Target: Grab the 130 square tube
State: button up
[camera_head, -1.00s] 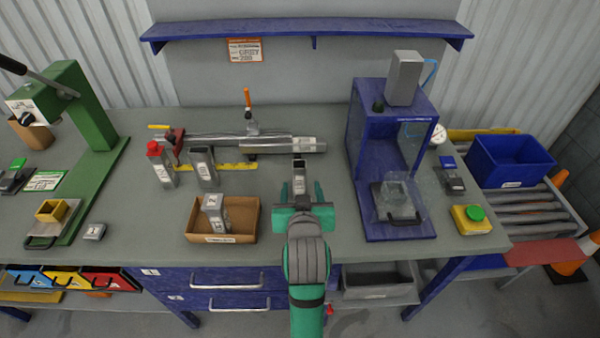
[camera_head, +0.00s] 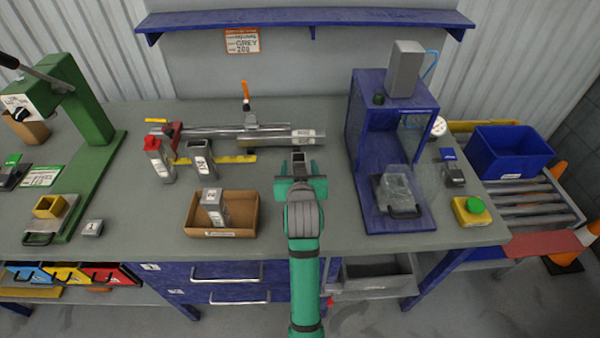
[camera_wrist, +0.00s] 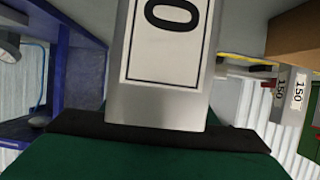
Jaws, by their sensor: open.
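A grey square tube (camera_head: 299,161) stands upright at my gripper, its open top showing just beyond the fingers in the head view. Its lower part is hidden by my gripper. In the wrist view the tube (camera_wrist: 165,107) fills the middle, with a white label on which only a "0" shows, so I cannot read its full number. My gripper (camera_head: 300,186) is open, its green fingers spread to the left and right of the tube. I cannot tell whether they touch it. The gripper's dark edge (camera_wrist: 75,124) also shows in the wrist view.
A cardboard box (camera_head: 250,215) holds another tube (camera_head: 215,207). A blue press frame (camera_head: 360,150) stands right. A long bar fixture (camera_head: 220,137) lies behind.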

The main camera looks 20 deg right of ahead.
jog(key=shift+x, duration=0.75)
jog(key=shift+a+r, duration=0.1)
jog(key=shift+a, duration=0.2)
jog(key=c, duration=0.8)
jog(key=shift+d, duration=0.1)
jog(key=c, duration=0.4)
jog(key=shift+s+d, duration=0.15)
jog(key=shift+d, duration=0.1)
jog(key=shift+c, duration=0.2)
